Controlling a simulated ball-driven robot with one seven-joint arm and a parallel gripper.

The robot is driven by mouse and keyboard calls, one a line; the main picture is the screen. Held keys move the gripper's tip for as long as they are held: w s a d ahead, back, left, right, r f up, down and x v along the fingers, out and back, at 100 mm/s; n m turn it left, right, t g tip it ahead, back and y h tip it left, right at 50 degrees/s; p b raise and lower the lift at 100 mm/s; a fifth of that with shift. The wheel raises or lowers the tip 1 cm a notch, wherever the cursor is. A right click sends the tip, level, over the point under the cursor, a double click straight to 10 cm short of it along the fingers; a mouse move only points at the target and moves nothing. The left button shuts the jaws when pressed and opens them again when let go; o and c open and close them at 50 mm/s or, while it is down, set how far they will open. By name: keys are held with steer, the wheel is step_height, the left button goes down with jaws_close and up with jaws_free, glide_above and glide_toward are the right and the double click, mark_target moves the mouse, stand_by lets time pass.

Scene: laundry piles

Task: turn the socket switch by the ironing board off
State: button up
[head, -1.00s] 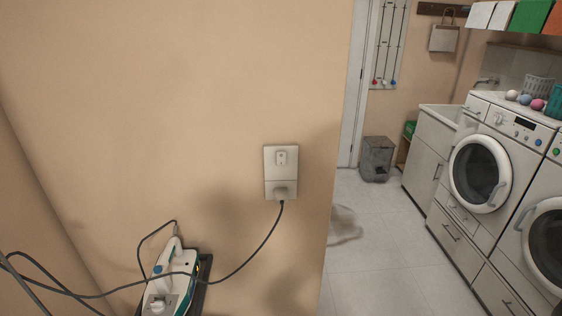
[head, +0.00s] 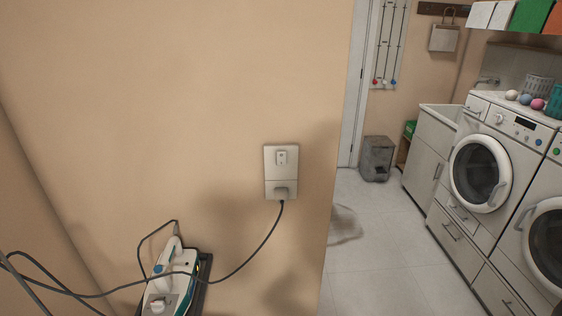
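The socket switch (head: 281,158) is a small rocker on the upper half of a pale wall plate (head: 270,172). Its position, on or off, is too small to tell. A grey plug (head: 281,192) sits in the lower half of the plate, and its dark cord (head: 262,243) runs down and left. A white and teal iron (head: 172,278) stands at the lower left on a dark rest (head: 203,275). The ironing board itself cannot be made out. My gripper is not in the head view.
The wall around the plate is bare and ends at a corner just right of it. Beyond are open floor (head: 380,240), a grey bin (head: 377,158), a washing machine (head: 480,172) and a sink cabinet (head: 428,148). Loose cords (head: 60,287) cross the lower left.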

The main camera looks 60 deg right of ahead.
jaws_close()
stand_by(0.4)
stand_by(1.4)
